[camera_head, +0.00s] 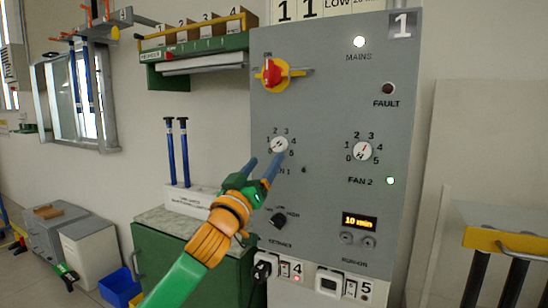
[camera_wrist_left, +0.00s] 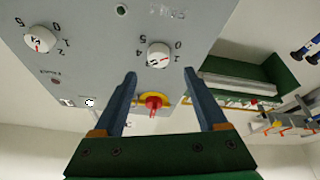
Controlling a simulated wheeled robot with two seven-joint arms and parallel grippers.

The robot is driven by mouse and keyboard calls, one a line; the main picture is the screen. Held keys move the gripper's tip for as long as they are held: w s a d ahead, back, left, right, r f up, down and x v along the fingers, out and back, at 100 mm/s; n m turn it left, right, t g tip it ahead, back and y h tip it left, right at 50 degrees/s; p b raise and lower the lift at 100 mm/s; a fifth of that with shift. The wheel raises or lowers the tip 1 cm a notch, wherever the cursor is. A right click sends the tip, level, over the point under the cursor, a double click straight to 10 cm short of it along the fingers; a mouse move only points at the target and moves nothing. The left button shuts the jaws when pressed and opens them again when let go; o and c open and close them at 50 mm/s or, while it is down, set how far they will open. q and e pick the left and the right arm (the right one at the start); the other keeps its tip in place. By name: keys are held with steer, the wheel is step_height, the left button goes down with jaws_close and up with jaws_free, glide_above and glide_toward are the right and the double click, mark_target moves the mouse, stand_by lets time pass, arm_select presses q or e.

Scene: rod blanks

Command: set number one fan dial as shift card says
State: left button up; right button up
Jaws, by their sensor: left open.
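The white fan 1 dial (camera_head: 279,145) is on the left of the grey panel (camera_head: 325,110), ringed by numbers. It also shows in the left wrist view (camera_wrist_left: 159,55); its exact setting is too small to read surely. My left gripper (camera_head: 266,160) is open and empty in front of it. In the wrist view its blue fingertips (camera_wrist_left: 159,73) are spread wide, with the dial just beyond the gap. I see no contact. A sign (camera_head: 330,8) with "11" and "LOW" is cut off at the top; I cannot tell if it is the shift card. My right gripper is not in view.
The fan 2 dial (camera_head: 362,150) is to the right on the panel. A red and yellow switch (camera_head: 272,73) sits above, and a black knob (camera_head: 278,219) and a "10 min" display (camera_head: 359,222) below. A green cabinet (camera_head: 185,265) stands at lower left.

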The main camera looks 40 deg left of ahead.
mark_target(277, 147)
arm_select(q)
steer(key=p+x, duration=0.3)
steer(key=x, duration=0.2)
steer(key=shift+w+r, duration=0.15)
steer(key=shift+r, duration=0.1)
steer(key=shift+w+a+f, duration=0.1)
steer(key=shift+w, duration=0.5)
jaws_close()
